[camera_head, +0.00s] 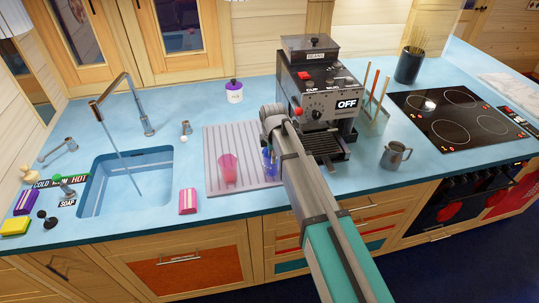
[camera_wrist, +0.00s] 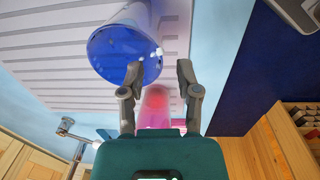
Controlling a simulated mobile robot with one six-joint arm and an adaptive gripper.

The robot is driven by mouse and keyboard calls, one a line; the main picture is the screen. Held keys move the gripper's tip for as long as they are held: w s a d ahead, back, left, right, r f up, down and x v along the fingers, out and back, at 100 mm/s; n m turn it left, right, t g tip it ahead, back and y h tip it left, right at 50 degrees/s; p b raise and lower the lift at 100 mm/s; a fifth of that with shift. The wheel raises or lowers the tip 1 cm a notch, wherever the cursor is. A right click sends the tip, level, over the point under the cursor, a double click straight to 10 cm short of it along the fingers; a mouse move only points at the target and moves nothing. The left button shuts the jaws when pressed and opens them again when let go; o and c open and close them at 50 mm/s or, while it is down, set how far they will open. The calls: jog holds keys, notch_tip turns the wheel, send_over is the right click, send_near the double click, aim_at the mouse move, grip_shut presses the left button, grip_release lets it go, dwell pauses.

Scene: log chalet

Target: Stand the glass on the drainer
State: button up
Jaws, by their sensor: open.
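The drainer (camera_head: 212,140) is a grey ribbed board on the blue counter, right of the sink; its ribs also show in the wrist view (camera_wrist: 60,20). A pink glass (camera_head: 228,168) stands upright on it. A blue glass (camera_head: 266,160) is right of the pink one, partly hidden by my arm. In the wrist view, my gripper (camera_wrist: 160,72) is open, with the blue glass (camera_wrist: 125,55) just beyond its left fingertip and the pink glass (camera_wrist: 155,108) seen between the fingers. I cannot tell whether a finger touches the blue glass. My arm hides the gripper in the head view.
A coffee machine (camera_head: 325,95) stands close behind and right of my arm. A metal jug (camera_head: 395,156) and a hob (camera_head: 460,117) are farther right.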

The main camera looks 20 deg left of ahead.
notch_tip(320, 180, up, 6)
jog(key=p, duration=0.5)
jog(key=shift+s, duration=0.15)
jog(key=shift+d+r, duration=0.1)
dwell(0.7)
jog(key=shift+d, duration=0.1)
jog(key=s+d+m, duration=0.4)
jog(key=d+m, duration=0.4)
jog(key=d, duration=0.5)
jog(key=s+d+m, duration=0.4)
jog(key=d+m, duration=0.4)
jog(key=d, duration=0.6)
jog(key=s+d+m, duration=0.5)
jog(key=d+m, duration=0.3)
jog(key=d, duration=0.5)
jog(key=shift+d+g, duration=0.4)
